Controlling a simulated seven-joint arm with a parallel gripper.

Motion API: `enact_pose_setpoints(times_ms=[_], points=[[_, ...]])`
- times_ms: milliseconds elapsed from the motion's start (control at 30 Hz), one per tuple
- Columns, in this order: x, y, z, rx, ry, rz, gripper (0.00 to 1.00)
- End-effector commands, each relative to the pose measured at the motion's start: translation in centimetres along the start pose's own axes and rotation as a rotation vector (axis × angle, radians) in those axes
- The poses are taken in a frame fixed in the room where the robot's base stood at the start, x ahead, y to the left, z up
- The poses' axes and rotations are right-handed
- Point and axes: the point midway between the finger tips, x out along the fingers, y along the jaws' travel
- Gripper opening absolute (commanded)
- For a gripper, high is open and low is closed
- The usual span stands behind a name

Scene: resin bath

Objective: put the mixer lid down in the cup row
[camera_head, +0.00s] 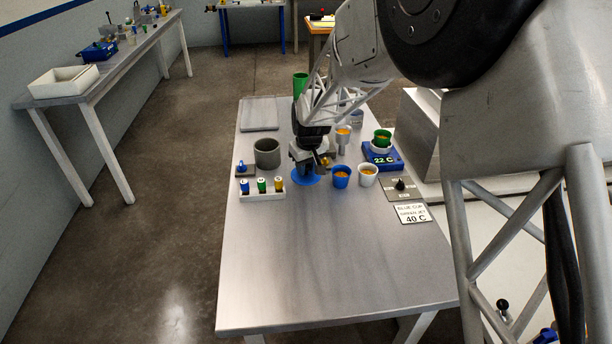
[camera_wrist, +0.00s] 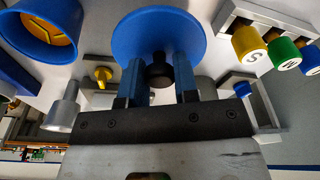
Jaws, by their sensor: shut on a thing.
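The mixer lid is a flat blue disc (camera_head: 304,180) with a black knob, seen over the table left of the blue cup. In the wrist view the blue disc (camera_wrist: 160,35) lies beyond the fingers, and its black knob (camera_wrist: 159,72) is between them. My gripper (camera_wrist: 159,85) is shut on this knob; it also shows in the head view (camera_head: 308,165). I cannot tell whether the disc touches the table. The blue cup (camera_head: 341,177) and white cup (camera_head: 368,176), with orange contents, stand side by side to the right.
A grey pot (camera_head: 267,152) and a white rack (camera_head: 262,195) with several capped bottles stand left of the lid. A blue device (camera_head: 383,157) reading 22 C bears a green cup (camera_head: 382,136). A "40 C" card (camera_head: 413,214) lies at right. The table's near half (camera_head: 325,265) is clear.

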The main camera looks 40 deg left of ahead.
Motion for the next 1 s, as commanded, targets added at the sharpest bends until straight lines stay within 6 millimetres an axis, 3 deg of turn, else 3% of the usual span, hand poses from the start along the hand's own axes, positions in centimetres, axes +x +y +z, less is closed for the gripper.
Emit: enact_pose_setpoints(times_ms=[167,533,1000], points=[[0.2,0.0,0.1,0.0,-0.001,0.0,0.04],[3.3,0.0,0.5,0.0,-0.001,-0.001,0.04],[3.8,0.0,0.6,0.0,0.0,0.0,0.04]])
